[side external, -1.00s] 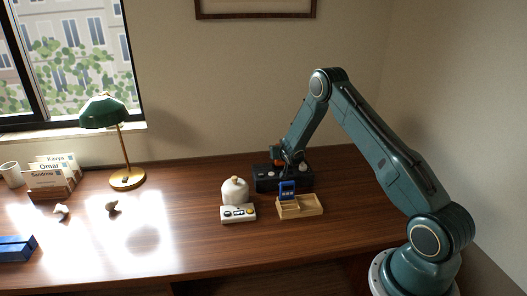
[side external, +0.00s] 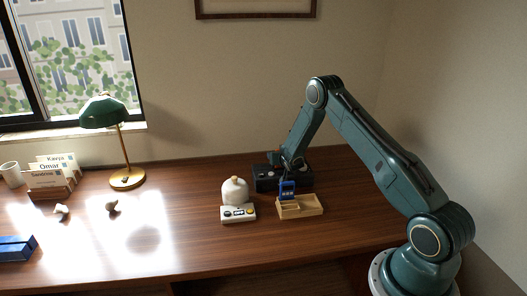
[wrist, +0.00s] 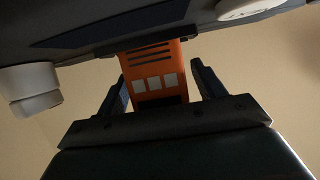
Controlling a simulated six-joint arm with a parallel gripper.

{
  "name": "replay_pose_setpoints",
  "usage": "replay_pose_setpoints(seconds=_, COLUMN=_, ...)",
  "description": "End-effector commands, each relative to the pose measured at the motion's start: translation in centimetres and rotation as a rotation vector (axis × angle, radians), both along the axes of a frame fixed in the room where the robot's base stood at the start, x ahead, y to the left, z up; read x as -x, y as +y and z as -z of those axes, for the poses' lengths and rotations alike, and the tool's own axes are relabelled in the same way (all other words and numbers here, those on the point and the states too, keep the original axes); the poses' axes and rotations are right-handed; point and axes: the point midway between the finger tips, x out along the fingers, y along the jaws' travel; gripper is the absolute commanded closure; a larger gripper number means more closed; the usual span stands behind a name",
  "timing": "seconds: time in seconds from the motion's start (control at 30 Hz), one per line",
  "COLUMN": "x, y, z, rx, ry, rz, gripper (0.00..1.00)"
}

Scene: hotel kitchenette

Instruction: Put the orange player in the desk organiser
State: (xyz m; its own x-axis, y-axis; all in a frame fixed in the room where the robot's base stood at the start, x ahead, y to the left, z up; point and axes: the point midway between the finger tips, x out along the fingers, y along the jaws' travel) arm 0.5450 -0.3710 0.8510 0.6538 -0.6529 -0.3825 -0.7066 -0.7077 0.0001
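The orange player (wrist: 155,78) shows in the wrist view between the two fingers of my gripper (wrist: 158,70). A gap shows between it and the right finger; the left finger is close beside it, and I cannot tell whether they touch. Its far end meets a dark box (wrist: 90,25) with pale knobs. In the side view my gripper (side external: 285,166) is low over this black box (side external: 266,183), and the orange player is hidden there. The desk organiser (side external: 312,206) is a light wooden tray in front of the box, with a blue player (side external: 287,187) standing at its left part.
A white rounded jar (side external: 235,191) and a white device with buttons (side external: 238,214) stand left of the organiser. A green lamp (side external: 104,112), a card holder (side external: 50,192) and a blue box (side external: 16,249) are farther left. The desk front is clear.

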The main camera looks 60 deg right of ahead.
Motion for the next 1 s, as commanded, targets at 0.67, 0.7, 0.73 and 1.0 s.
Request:
replay_pose_setpoints(seconds=0.67, x=2.0, y=2.1, z=-1.2, rx=0.000, ry=0.001, rz=-0.001, gripper=0.31)
replay_pose_setpoints(seconds=0.7, x=2.0, y=2.0, z=-1.9, rx=0.001, ry=-0.003, rz=0.000, gripper=0.31)
replay_pose_setpoints(seconds=0.73, x=1.9, y=1.9, z=-2.4, rx=0.002, ry=-0.004, rz=0.001, gripper=0.31)
replay_pose_setpoints(seconds=1.0, x=2.0, y=2.0, z=-6.0, rx=0.000, ry=-0.003, rz=0.001, gripper=0.31)
